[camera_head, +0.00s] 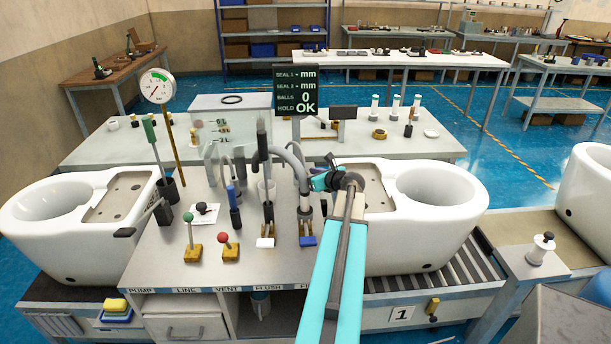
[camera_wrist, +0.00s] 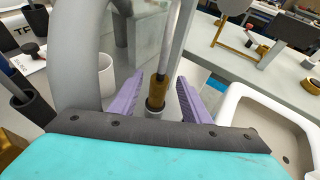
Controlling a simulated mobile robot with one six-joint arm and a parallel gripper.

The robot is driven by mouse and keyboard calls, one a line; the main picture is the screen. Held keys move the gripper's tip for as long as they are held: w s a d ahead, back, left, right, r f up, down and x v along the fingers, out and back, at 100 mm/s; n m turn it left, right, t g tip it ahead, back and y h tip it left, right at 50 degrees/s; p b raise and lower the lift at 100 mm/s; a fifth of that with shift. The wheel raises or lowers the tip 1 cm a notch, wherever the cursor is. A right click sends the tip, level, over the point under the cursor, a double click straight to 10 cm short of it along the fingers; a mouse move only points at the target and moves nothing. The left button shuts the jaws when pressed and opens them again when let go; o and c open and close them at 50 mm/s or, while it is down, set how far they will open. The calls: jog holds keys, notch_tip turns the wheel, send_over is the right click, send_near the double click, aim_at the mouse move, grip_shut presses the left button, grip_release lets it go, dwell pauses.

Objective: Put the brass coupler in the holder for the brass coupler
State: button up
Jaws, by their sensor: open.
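In the wrist view, a brass-coloured sleeve (camera_wrist: 159,90), which looks like the brass coupler, stands upright between my fingers. A pale rod (camera_wrist: 174,42) rises above it, and its lower end meets a grey collar (camera_wrist: 155,104). I cannot tell whether that collar is its holder. My gripper (camera_wrist: 158,93) is open, with one purple finger on each side of the sleeve and gaps showing. In the head view my gripper (camera_head: 322,181) is beside the upright fittings on the bench, and the sleeve is not clearly visible there.
A thick grey hose (camera_wrist: 88,55) curves close on the left of my gripper. A white cup (camera_wrist: 106,75) stands behind it. The white toilet (camera_head: 430,215) sits on the conveyor at right. A pressure gauge (camera_head: 157,86) and levers crowd the left bench.

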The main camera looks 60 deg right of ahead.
jog(key=b+v, duration=0.1)
jog(key=v, duration=0.8)
jog(key=shift+b, duration=0.4)
dwell(0.4)
